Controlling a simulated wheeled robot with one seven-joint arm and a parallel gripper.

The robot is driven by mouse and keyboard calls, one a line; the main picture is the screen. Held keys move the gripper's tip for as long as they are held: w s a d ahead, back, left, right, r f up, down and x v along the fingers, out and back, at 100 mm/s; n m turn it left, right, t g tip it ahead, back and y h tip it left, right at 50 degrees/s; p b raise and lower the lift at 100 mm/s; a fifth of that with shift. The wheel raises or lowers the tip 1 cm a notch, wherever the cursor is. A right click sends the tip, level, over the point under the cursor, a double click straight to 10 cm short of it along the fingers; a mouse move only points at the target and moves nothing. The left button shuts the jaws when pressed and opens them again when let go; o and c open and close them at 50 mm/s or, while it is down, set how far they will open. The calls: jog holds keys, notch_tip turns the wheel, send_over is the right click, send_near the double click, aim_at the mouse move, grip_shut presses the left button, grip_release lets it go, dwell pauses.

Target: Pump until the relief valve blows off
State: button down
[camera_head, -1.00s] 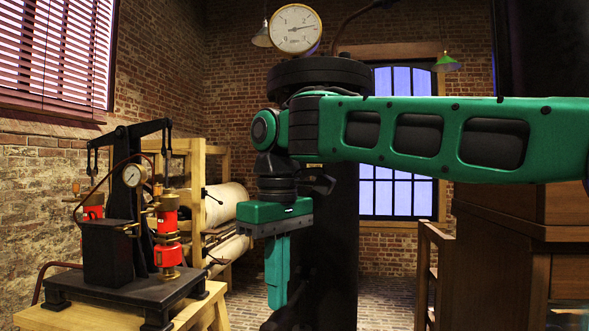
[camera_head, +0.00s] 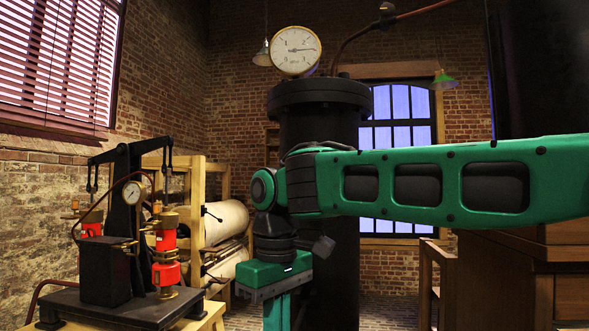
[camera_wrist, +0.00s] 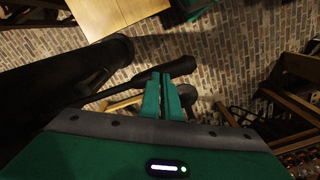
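My gripper (camera_head: 277,314) hangs down in front of the tall black vessel (camera_head: 318,150); its lower end is cut off by the frame. In the wrist view its two green fingers (camera_wrist: 161,82) are nearly together, with nothing seen between them. A dark bar with a thick rounded end (camera_wrist: 180,66) passes behind the fingertips; I cannot tell whether they touch. The round white gauge (camera_head: 296,51) above the vessel has its needle pointing right, past 2. A black stand (camera_head: 115,250) with red cylinders (camera_head: 166,272) and a small gauge (camera_head: 132,192) is at the left. I cannot pick out the relief valve for certain.
A wooden table (camera_head: 208,318) carries the black stand. Behind it, a wooden frame (camera_head: 190,210) holds pale rolls. A wooden cabinet (camera_head: 510,270) stands at the right. Brick floor (camera_wrist: 230,50) shows around the fingers in the wrist view.

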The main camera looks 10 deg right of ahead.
notch_tip(320, 180, down, 7)
jog(key=shift+d+f, duration=0.1)
jog(key=shift+f, duration=0.05)
notch_tip(320, 180, up, 14)
jog(key=shift+f, duration=0.2)
dwell(0.5)
notch_tip(320, 180, up, 4)
dwell(0.5)
dwell(0.4)
